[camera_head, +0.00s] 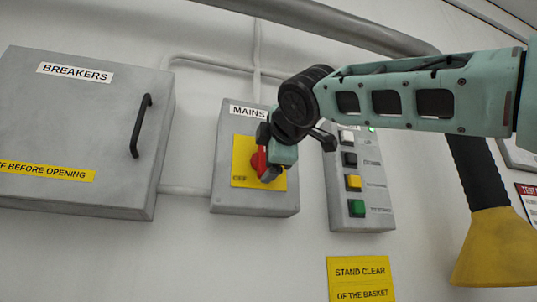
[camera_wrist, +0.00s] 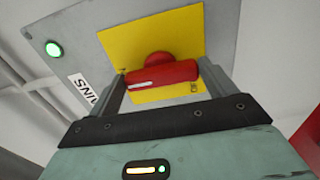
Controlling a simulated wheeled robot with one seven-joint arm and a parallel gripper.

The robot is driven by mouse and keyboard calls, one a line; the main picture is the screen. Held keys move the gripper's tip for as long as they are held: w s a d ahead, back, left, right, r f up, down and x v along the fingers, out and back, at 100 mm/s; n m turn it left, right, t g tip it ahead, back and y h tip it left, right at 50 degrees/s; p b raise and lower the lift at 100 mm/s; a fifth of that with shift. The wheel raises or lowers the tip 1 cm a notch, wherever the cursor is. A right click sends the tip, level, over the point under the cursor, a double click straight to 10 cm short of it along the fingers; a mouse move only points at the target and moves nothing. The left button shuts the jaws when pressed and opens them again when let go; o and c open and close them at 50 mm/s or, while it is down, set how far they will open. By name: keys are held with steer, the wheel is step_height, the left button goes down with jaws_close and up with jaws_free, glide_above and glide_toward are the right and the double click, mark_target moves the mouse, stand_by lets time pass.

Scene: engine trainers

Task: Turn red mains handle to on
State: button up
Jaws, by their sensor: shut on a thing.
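The red mains handle (camera_head: 257,161) sits on a yellow plate (camera_head: 243,180) on the grey MAINS box (camera_head: 226,150). My gripper (camera_head: 266,168) is at the handle and covers part of it in the head view. In the wrist view the red handle (camera_wrist: 162,75) lies roughly across the picture between my two fingers, and my gripper (camera_wrist: 168,88) is shut on it. A pale mark shows along one half of the handle. A lit green lamp (camera_wrist: 53,49) is on the box face near the MAINS label (camera_wrist: 90,94).
A BREAKERS cabinet (camera_head: 70,130) with a black pull handle (camera_head: 141,126) is at the left. A panel with several buttons (camera_head: 358,185) stands close on the right. A yellow STAND CLEAR sign (camera_head: 361,279) is below. A thick hose with a yellow nozzle (camera_head: 493,245) hangs at the right.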

steer(key=o, duration=0.9)
steer(key=shift+c, duration=0.2)
steer(key=b+v, duration=0.5)
steer(key=v, duration=1.2)
steer(key=shift+s, duration=0.2)
steer(key=shift+d, duration=0.1)
steer(key=w+a+f+m+g, duration=0.1)
steer(key=a+f+g, duration=0.15)
steer(key=f, duration=0.95)
steer(key=w+a+f+m+g+h, duration=0.1)
steer(key=f+g, duration=0.3)
steer(key=f, duration=0.8)
steer(key=w+a+f+m+g, duration=0.1)
steer(key=a+f+m+g, duration=0.15)
steer(key=f, duration=0.95)
steer(key=s+d+f+m+g+h, duration=0.1)
steer(key=s+d+f+m+g, duration=0.1)
steer(key=f, duration=0.8)
steer(key=s+d+f+m+g+h, duration=0.1)
steer(key=s+d+f+m+g, duration=0.2)
steer(key=s+d+f, duration=0.4)
steer(key=s+d+f+m+g+h, duration=0.1)
steer(key=s+d+f+m+g, duration=0.2)
steer(key=f, duration=1.1)
steer(key=s+d, duration=0.2)
steer(key=s, duration=0.2)
steer(key=shift+m, duration=0.35)
